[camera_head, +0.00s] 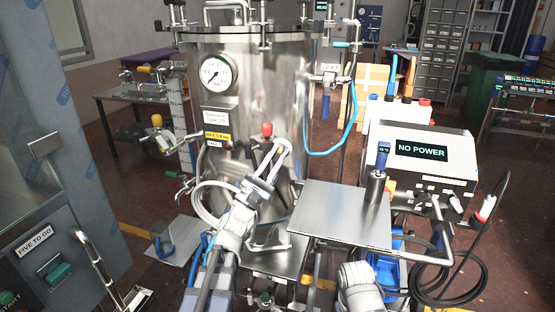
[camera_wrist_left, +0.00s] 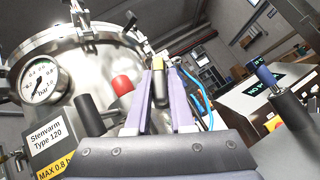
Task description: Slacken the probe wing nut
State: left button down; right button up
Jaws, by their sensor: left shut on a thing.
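My left gripper (camera_head: 277,158) reaches up from the lower middle to the front of the steel tank (camera_head: 270,80). In the left wrist view its fingers (camera_wrist_left: 160,92) are shut on a dark piece with a yellowish tip (camera_wrist_left: 159,88). I cannot tell whether this is the probe wing nut, as the fingers hide much of it. A red-capped fitting (camera_head: 267,129) is just left of the fingers; it also shows in the left wrist view (camera_wrist_left: 122,84). A blue-headed probe (camera_head: 383,158) stands upright in a metal holder (camera_head: 376,186) at the right. My right gripper is not in view.
A pressure gauge (camera_head: 216,75) and labels are on the tank. Blue hose (camera_head: 345,135) and black cable (camera_head: 478,262) hang at the right.

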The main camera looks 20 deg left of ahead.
aim_at(275, 161)
pick_arm(q)
jog(key=shift+n+t+y, duration=0.3)
jog(key=shift+n+y, duration=0.1)
jog(key=shift+n, duration=0.2)
jog(key=c, duration=0.8)
grip_release()
jog(key=b+v, duration=0.5)
jog(key=v, duration=0.2)
jog(key=shift+f, duration=0.15)
jog(key=shift+s+a+f, duration=0.1)
jog(key=shift+s+f, duration=0.05)
jog(key=shift+s, duration=0.15)
